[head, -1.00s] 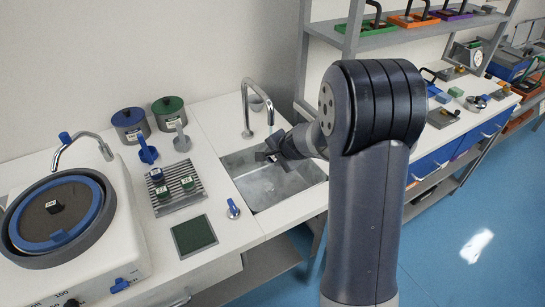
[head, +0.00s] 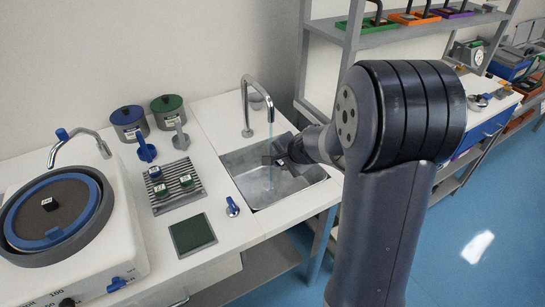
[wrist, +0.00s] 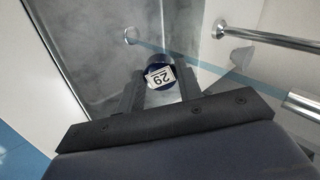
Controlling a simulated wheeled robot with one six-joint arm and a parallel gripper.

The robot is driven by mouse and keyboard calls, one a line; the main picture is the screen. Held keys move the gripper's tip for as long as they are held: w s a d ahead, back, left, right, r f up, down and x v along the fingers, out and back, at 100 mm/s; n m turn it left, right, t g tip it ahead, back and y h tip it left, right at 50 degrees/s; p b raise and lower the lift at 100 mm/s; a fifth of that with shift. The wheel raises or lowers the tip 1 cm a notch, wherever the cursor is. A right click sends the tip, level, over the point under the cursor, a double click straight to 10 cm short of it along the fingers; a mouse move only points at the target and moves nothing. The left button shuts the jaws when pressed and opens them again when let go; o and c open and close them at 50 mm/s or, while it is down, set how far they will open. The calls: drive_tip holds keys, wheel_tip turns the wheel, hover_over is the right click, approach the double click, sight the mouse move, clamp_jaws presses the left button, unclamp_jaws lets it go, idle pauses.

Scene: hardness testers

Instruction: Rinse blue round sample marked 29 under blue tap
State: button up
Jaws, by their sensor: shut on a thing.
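The blue round sample (wrist: 158,60) carries a white label reading 29, seen upside down in the wrist view. My gripper (wrist: 160,82) is shut on it, a finger on each side. In the head view my gripper (head: 277,157) is over the sink (head: 262,187), close to the tap's water stream. The chrome gooseneck tap (head: 246,100) stands behind the sink, and a thin bluish stream (head: 270,128) falls from it. The stream (wrist: 205,64) also crosses the wrist view just beyond the sample; I cannot tell if it touches it. A blue-handled lever (head: 232,208) stands at the sink's front left.
Left of the sink are a drain rack (head: 176,187) with several small samples, a green pad (head: 192,235), blue (head: 129,122) and green (head: 167,110) lidded pots, and a round polishing machine (head: 58,215). Shelving (head: 345,40) rises close on the right.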

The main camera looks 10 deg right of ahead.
drive_tip(key=s+d+r+b, duration=0.1)
drive_tip(key=s+d, duration=0.1)
drive_tip(key=s, duration=0.4)
drive_tip(key=shift+r, duration=0.15)
drive_tip(key=shift+a, duration=0.1)
idle(0.5)
drive_tip(key=m+h+p, duration=0.1)
drive_tip(key=p, duration=0.2)
drive_tip(key=a+r+m+h+p, duration=0.1)
drive_tip(key=m+p, duration=0.1)
drive_tip(key=p, duration=0.1)
drive_tip(key=shift+a+r+m, duration=0.1)
drive_tip(key=shift+a+m, duration=0.2)
